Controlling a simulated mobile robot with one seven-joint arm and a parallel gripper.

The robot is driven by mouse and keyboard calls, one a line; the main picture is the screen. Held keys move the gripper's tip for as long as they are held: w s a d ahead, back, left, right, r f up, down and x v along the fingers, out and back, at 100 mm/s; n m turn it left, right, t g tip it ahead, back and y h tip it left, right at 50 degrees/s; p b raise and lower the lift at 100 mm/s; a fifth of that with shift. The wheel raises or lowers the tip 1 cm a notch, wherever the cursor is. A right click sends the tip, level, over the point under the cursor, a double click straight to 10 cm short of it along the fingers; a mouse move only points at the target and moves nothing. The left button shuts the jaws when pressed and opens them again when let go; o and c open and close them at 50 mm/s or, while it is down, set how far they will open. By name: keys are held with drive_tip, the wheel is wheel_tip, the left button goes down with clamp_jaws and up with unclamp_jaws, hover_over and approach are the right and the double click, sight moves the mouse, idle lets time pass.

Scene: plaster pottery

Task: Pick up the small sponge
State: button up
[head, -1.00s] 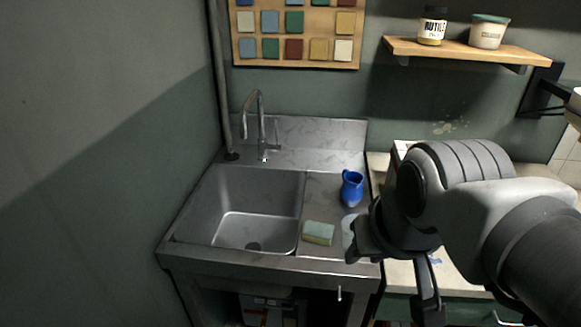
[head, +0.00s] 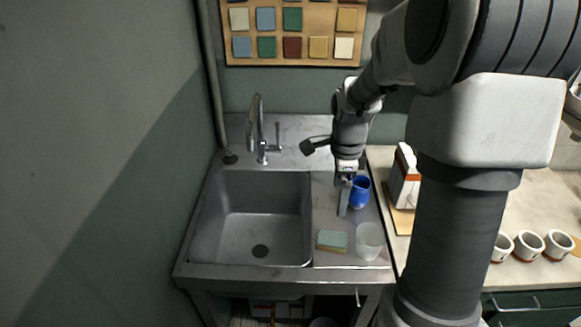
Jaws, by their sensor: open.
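The small sponge (head: 332,241), pale green on top with a yellowish lower layer, lies flat on the steel drainboard to the right of the sink basin, near the front edge. My gripper (head: 344,207) hangs above the drainboard, pointing down, behind and slightly right of the sponge in the picture. It is open and apart from the sponge. One finger shows as a grey bar; the other finger is hard to make out.
A blue jug (head: 360,192) stands close to the right of my gripper. A translucent cup (head: 369,241) stands just right of the sponge. The sink basin (head: 250,225) and tall faucet (head: 258,130) are to the left. A counter (head: 540,195) with small white cups (head: 528,245) is on the right.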

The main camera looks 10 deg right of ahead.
wheel_tip(320, 180, down, 2)
drive_tip(key=w+m, duration=0.2)
drive_tip(key=p, duration=0.2)
hover_over(332, 238)
drive_tip(key=f, duration=1.1)
drive_tip(key=shift+s+a+f, duration=0.1)
drive_tip(key=shift+a+f, duration=0.2)
drive_tip(key=shift+d+f+p, duration=0.2)
drive_tip(key=shift+f, duration=1.2)
drive_tip(key=shift+d+f+p, duration=0.15)
drive_tip(key=shift+f, duration=1.25)
drive_tip(key=c, duration=1.4)
drive_tip(key=shift+o, duration=0.2)
drive_tip(key=shift+r, duration=0.15)
wheel_tip(332, 238, up, 10)
drive_tip(key=b, duration=0.1)
